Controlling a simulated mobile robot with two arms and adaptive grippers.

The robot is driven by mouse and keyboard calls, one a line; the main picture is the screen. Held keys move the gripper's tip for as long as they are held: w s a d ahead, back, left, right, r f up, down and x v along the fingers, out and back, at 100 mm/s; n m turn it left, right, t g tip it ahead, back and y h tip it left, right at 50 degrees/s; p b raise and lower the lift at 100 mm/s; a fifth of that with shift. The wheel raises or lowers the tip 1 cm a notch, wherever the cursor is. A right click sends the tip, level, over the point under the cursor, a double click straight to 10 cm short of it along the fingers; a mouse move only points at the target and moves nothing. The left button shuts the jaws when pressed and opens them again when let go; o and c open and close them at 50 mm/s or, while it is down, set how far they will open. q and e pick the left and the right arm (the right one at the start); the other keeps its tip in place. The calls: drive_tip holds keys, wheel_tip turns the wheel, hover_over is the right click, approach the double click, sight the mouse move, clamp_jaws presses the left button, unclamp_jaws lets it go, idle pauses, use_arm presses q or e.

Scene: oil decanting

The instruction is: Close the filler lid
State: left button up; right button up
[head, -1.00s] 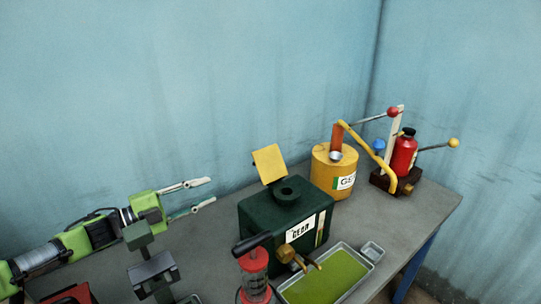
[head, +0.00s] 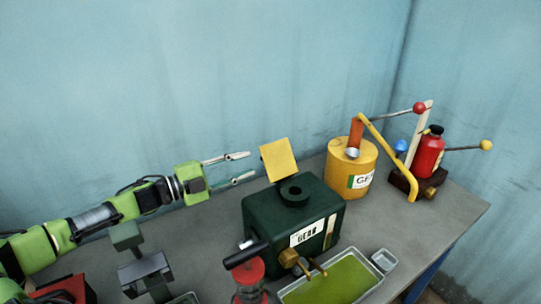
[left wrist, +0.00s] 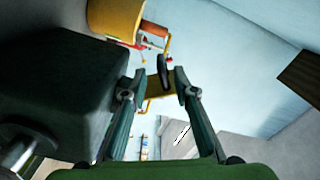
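The filler lid (head: 280,159) is a yellow square plate standing tilted open behind the round black filler neck (head: 294,191) of the dark green gear oil tank (head: 268,218). My left gripper (head: 245,167) is open and empty, just left of the lid, with its fingers pointing right toward it and a small gap between. In the left wrist view, the two fingertips (left wrist: 160,82) are spread apart, and a yellow piece that looks like the lid (left wrist: 153,86) shows beyond them. The tank (left wrist: 60,95) fills the left of that view. My right gripper is not in view.
A yellow drum (head: 351,173) stands right of the tank, with a red bottle (head: 429,154) and levers behind it. A tray of green oil (head: 340,283) and a red-topped pump (head: 248,272) are in front. The blue wall (head: 200,70) is close behind.

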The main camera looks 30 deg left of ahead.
sight(270, 156)
use_arm(q)
drive_tip(key=p+x, duration=0.1)
drive_tip(key=x, duration=0.2)
drive_tip(key=p+x, duration=0.1)
drive_tip(key=x, duration=0.3)
drive_tip(key=shift+w+d+r, duration=0.2)
drive_tip(key=shift+w, duration=0.05)
drive_tip(key=shift+w+d+f, duration=0.15)
drive_tip(key=shift+w+d, duration=0.25)
drive_tip(key=shift+w, duration=0.15)
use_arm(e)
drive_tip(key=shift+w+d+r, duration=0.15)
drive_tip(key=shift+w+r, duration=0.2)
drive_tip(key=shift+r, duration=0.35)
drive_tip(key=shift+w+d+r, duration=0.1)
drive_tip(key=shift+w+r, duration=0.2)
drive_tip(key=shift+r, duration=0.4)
use_arm(q)
clamp_jaws()
